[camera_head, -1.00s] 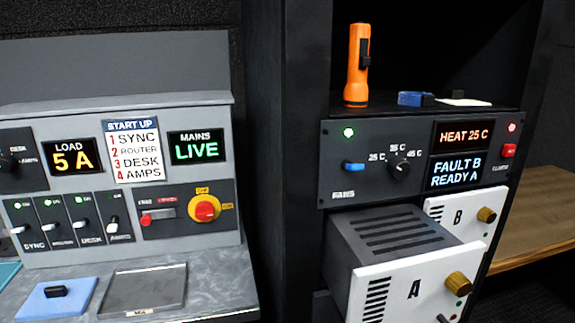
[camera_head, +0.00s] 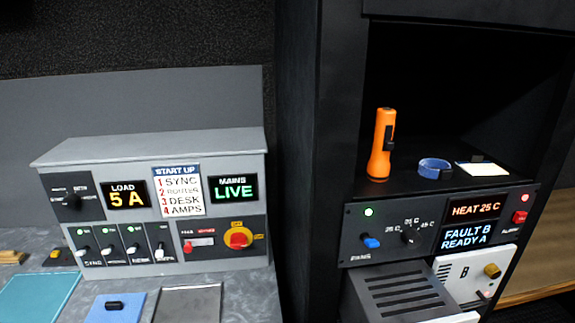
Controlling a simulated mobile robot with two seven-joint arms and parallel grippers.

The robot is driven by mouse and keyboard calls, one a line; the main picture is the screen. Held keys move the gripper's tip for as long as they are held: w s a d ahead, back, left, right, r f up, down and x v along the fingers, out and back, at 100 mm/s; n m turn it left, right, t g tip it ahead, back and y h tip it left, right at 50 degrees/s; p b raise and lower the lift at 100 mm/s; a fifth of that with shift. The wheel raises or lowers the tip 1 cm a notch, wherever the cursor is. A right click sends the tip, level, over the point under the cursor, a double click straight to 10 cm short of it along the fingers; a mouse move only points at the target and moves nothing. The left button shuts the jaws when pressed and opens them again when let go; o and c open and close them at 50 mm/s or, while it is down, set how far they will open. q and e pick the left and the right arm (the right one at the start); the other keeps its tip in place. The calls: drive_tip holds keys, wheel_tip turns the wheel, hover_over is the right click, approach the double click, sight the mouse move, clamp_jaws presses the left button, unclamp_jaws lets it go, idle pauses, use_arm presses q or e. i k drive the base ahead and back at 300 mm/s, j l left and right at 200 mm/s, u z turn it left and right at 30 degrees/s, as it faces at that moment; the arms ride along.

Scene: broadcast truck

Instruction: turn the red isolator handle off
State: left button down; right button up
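The red isolator handle (camera_head: 239,239) sits on a round yellow plate at the right end of the lower panel of the grey console (camera_head: 150,148). Its small markings are too blurred to read for certain. The mains display (camera_head: 233,188) above it reads LIVE in green. The load display (camera_head: 125,194) reads 5 A. A start-up card (camera_head: 179,191) lists sync, router, desk and amps. Neither of my grippers shows in the view.
Several toggle switches (camera_head: 122,245) stand left of the handle. A metal tray (camera_head: 188,305) and blue pad (camera_head: 115,309) lie in front. A dark rack (camera_head: 345,130) on the right holds an orange torch (camera_head: 382,145) and a protruding grey drawer unit (camera_head: 400,293).

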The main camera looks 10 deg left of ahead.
sight(238, 240)
drive_tip(key=i+j+u, duration=0.1)
drive_tip(key=j, duration=0.25)
drive_tip(key=i+j+u, duration=0.1)
drive_tip(key=j, duration=0.2)
drive_tip(key=i+j+u, duration=0.1)
drive_tip(key=j, duration=0.25)
drive_tip(key=i+j+u, duration=0.1)
drive_tip(key=i+j, duration=0.1)
drive_tip(key=j, duration=0.1)
